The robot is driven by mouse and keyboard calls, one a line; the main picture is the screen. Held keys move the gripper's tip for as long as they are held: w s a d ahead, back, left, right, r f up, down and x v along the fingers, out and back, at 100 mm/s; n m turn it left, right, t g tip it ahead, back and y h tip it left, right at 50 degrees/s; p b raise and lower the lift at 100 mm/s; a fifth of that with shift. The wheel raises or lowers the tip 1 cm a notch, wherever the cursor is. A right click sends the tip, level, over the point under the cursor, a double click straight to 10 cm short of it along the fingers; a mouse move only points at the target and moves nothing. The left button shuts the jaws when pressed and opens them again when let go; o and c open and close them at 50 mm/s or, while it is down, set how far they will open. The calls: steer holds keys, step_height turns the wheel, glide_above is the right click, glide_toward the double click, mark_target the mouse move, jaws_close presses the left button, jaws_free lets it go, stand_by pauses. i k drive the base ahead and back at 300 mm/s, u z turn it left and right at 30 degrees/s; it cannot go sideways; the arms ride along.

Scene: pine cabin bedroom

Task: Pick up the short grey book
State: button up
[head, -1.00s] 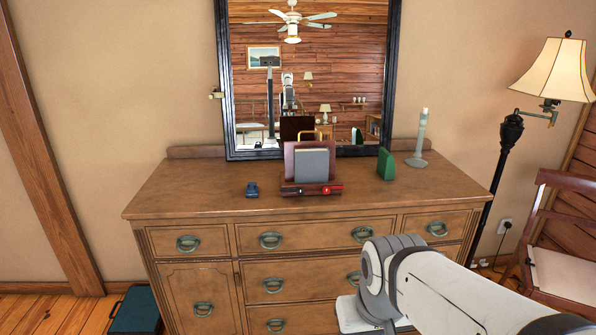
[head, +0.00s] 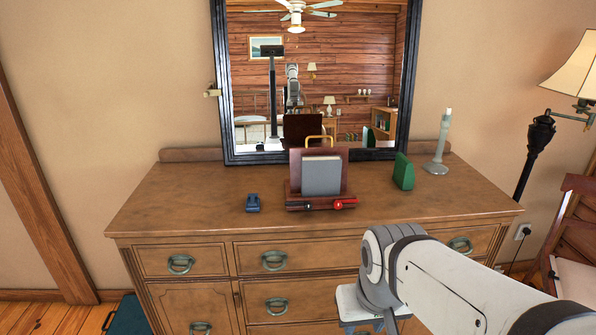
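The short grey book (head: 321,176) stands upright in a dark reddish-brown wooden holder (head: 295,187) on top of the wooden dresser (head: 180,205), in front of the mirror. My gripper (head: 362,322) is low in front of the dresser drawers, below the dresser top and apart from the book. Only its pale upper part shows at the bottom of the head view. Its fingers are not clear, so I cannot tell whether it is open.
A red-and-black item (head: 338,204) lies at the holder's front. A small blue object (head: 252,203) is left of it. A green block (head: 403,172) and a grey-green candlestick (head: 439,150) stand to the right. A mirror (head: 228,110) is behind. The dresser top's left side is clear.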

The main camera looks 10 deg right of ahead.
mark_target(322, 176)
steer(key=z, duration=0.05)
steer(key=i, duration=1.15)
steer(key=u, duration=0.4)
